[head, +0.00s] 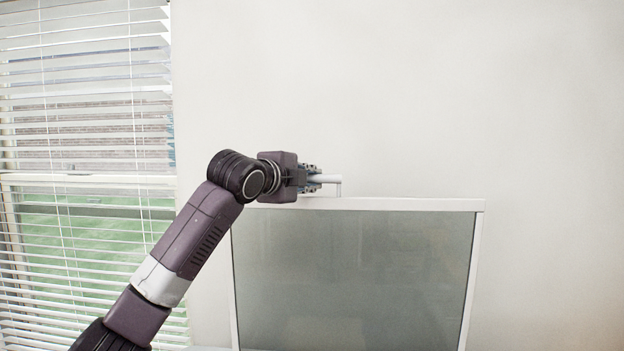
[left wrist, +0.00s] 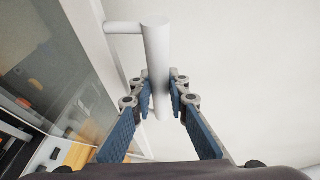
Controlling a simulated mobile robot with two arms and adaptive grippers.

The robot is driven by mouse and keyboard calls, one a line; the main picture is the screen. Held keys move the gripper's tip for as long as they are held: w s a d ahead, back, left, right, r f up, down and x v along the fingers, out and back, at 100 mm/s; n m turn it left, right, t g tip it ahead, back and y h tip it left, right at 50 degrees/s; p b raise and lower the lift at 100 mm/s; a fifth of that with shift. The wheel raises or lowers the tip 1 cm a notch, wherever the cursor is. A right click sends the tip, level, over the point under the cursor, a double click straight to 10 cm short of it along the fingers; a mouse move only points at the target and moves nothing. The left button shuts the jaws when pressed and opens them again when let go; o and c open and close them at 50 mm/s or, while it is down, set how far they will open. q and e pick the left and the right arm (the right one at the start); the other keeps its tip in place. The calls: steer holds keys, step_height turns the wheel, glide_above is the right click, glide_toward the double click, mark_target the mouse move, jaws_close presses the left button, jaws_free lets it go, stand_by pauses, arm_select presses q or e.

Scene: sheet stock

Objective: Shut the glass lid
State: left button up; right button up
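The glass lid (head: 350,275) is a grey pane in a white frame, standing raised in front of the wall in the head view. It also shows at the left of the left wrist view (left wrist: 75,60). Its white bar handle (head: 327,179) is at the top edge; it also shows in the left wrist view (left wrist: 157,50). My left gripper (head: 313,179) is at this handle. My right gripper is not in view.
A window with white blinds (head: 85,170) is at the left of the head view. The plain wall (head: 420,90) behind and above the lid is clear. Dark and orange items (left wrist: 75,155) show below the glass in the left wrist view, too small to identify.

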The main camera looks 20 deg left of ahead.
arm_select(q)
jaws_close()
steer(key=shift+s+f+b, duration=0.2)
steer(key=shift+b, duration=0.2)
steer(key=s+d+f+m+t+b, duration=0.1)
steer(key=s+d+f+t+b, duration=0.1)
steer(key=s+b, duration=0.6)
steer(key=s+d+f+m+t+h+b, duration=0.1)
steer(key=s+f+b, duration=0.3)
steer(key=s+b, duration=0.4)
steer(key=s+d+f+m+t+h+b, duration=0.1)
steer(key=s+d+f+t+b, duration=0.2)
steer(key=s+b, duration=0.6)
steer(key=s, duration=0.4)
steer(key=shift+f, duration=0.35)
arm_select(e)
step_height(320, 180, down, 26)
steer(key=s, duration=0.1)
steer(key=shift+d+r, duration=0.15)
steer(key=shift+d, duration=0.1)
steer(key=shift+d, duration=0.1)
arm_select(q)
steer(key=shift+o, duration=2.2)
jaws_free()
steer(key=shift+w, duration=0.1)
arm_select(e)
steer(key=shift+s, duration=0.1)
